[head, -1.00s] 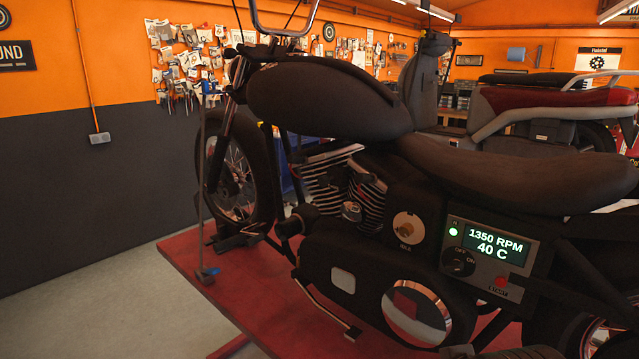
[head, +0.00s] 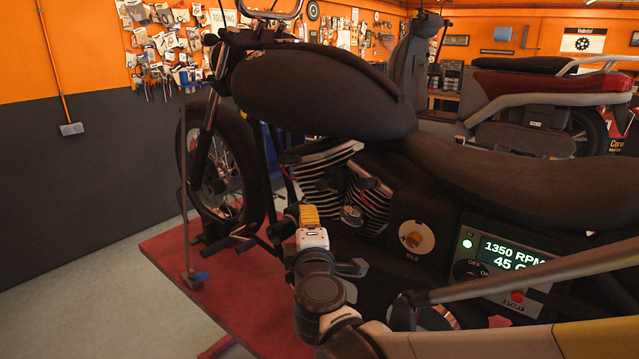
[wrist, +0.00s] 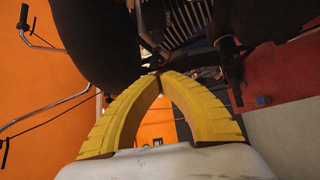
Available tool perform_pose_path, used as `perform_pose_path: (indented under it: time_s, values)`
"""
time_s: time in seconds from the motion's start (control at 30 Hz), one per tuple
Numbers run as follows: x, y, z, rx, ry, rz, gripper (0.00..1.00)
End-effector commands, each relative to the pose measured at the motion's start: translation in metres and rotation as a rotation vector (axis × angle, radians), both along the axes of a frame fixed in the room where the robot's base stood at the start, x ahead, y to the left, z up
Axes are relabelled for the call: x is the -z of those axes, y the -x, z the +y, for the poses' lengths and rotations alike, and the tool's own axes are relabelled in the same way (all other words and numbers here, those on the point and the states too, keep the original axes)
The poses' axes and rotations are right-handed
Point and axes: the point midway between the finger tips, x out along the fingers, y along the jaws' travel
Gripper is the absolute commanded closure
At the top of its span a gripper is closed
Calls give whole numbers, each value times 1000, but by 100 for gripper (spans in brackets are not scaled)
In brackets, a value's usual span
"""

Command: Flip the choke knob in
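No choke knob is clearly marked in either view. A round metal knob-like part (head: 352,215) sits between the finned cylinders of the dark motorcycle (head: 320,95); I cannot tell whether it is the choke. A brass knob (head: 416,238) on a round plate is labelled IDLE. My gripper (head: 309,213) is in front of the engine, left of both knobs and apart from them. In the wrist view its yellow fingers (wrist: 161,76) converge with their tips together, and nothing shows between them. My arm hides the lower engine.
The control panel (head: 468,270) reads 1350 RPM and has an OFF/ON switch and a red START button (head: 517,296). The motorcycle stands on a red lift (head: 225,285). A red scooter (head: 540,95) stands behind. Grey floor (head: 90,300) at left is clear.

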Motion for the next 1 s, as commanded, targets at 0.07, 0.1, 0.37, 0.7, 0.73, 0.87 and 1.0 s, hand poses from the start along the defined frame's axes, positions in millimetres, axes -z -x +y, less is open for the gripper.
perform_pose_path:
  time_s: [0.07,0.1,0.37,0.7,0.73,0.87,1.0]
  values:
    - [0,0,4,-9,13,-8,100]
    - [0,0,5,-10,15,-9,100]
    - [0,-1,4,-8,13,-8,100]
    - [0,-45,9,-5,12,-8,100]
    - [0,-52,9,-5,12,-8,100]
    - [0,-80,13,-5,12,-7,100]
    - [0,-106,12,-4,12,-7,100]
